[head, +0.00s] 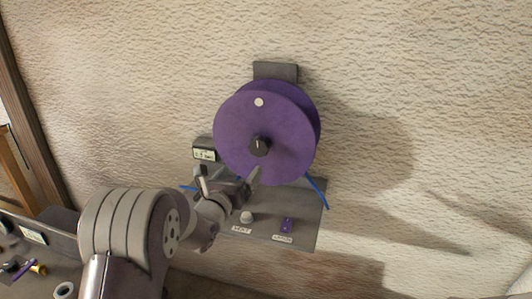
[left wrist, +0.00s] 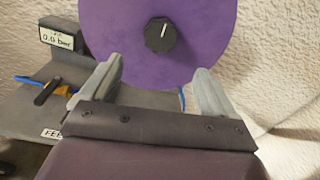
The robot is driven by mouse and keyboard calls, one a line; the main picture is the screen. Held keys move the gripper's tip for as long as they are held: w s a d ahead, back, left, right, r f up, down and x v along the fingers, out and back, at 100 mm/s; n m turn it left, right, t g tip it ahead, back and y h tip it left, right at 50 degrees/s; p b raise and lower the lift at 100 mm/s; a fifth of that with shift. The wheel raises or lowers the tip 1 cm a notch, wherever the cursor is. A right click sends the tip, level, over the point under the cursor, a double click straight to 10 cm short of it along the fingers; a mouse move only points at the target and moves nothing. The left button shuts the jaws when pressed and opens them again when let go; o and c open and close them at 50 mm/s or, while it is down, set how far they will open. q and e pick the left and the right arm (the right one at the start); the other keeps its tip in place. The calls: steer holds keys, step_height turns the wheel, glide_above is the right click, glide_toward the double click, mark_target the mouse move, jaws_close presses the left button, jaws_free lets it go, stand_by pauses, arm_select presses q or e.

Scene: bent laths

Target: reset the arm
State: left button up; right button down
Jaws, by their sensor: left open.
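My left gripper (head: 228,176) is open and empty, in front of the lower part of a large purple disc (head: 235,125). In the left wrist view the open jaws (left wrist: 160,78) spread on either side of the disc's lower part (left wrist: 200,55), with nothing between them. A black knob (head: 259,146) with a white pointer line sits on the disc; it also shows in the left wrist view (left wrist: 160,35). I cannot tell whether a fingertip touches the disc. My right gripper is not in view.
Blue tube (head: 317,190) runs beside the disc. Small parts lie lower left. The wall right is clear.

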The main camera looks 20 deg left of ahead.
arm_select(q)
steer(key=s+f+n+g+y+p, duration=0.2)
steer(key=s+f+n+g, duration=0.9)
steer(key=n, duration=1.2)
steer(key=s+d+r+n+g+p, duration=0.2)
steer(key=s+n, duration=0.3)
steer(key=s, duration=0.4)
steer(key=s+d+r+n+g+h+p, duration=0.1)
steer(key=s+d+r+n+g+p, duration=0.1)
steer(key=s, duration=0.7)
steer(key=d+n+g+p, duration=0.1)
steer(key=d+n+p, duration=0.1)
steer(key=n+p, duration=0.1)
steer(key=shift+d+r+n+g, duration=0.4)
steer(key=shift+n, duration=0.3)
steer(key=shift+w, duration=0.15)
